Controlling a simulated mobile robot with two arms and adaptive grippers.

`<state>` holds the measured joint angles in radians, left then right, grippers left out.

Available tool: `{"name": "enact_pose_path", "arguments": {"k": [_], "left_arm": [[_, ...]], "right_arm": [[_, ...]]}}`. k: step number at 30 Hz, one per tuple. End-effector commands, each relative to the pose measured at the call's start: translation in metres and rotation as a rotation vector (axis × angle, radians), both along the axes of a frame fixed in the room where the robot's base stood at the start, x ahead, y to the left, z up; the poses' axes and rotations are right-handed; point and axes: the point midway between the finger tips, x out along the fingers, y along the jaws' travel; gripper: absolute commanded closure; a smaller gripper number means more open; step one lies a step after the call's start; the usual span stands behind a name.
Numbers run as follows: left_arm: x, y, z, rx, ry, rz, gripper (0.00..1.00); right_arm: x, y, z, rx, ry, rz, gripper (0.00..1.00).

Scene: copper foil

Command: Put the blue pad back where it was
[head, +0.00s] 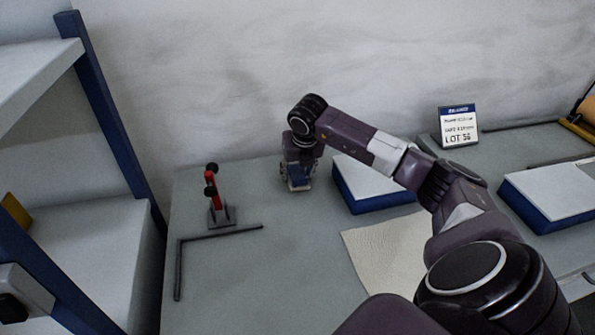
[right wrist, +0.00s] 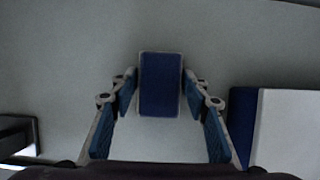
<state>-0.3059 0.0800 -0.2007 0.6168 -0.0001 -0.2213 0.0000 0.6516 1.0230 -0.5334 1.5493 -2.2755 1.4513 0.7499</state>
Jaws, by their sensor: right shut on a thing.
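The blue pad (right wrist: 160,84) is a small dark-blue block with a pale edge, between the fingers of my right gripper (right wrist: 160,92) in the right wrist view. In the head view my right gripper (head: 297,183) points down at the back middle of the grey table (head: 215,270), shut on the pad. A bit of blue shows there between the fingers. I cannot tell whether the pad touches the table. My left gripper is not in view.
A red-handled clamp (head: 215,195) stands left of my right gripper, behind a dark angle bar (head: 215,236). A blue-sided white-topped block (head: 358,185) is close on the right. A cream sheet (head: 385,255) lies in front. A sign (head: 458,127) stands behind. A shelf rack (head: 110,120) stands left.

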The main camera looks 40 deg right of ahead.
Motion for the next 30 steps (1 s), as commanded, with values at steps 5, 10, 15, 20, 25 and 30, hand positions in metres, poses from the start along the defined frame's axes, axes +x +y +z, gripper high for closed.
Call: {"name": "enact_pose_path", "arguments": {"k": [5, 10, 15, 20, 25, 30], "left_arm": [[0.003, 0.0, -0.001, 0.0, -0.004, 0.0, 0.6], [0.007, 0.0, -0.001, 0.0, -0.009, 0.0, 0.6], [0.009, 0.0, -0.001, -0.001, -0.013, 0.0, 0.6], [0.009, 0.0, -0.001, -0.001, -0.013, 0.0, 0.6], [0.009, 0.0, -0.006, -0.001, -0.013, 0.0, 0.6], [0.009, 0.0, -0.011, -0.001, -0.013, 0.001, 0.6]], "right_arm": [[0.0, 0.0, -0.001, 0.0, 0.0, 0.0, 0.51], [0.0, 0.0, -0.001, 0.0, 0.0, 0.0, 0.4], [0.0, 0.0, -0.001, 0.0, 0.0, 0.0, 0.4], [-0.001, 0.001, 0.007, -0.002, -0.002, 0.001, 0.4], [-0.011, 0.006, 0.035, -0.004, -0.006, 0.002, 0.4], [-0.024, 0.013, 0.07, -0.002, -0.006, 0.002, 0.4]]}}
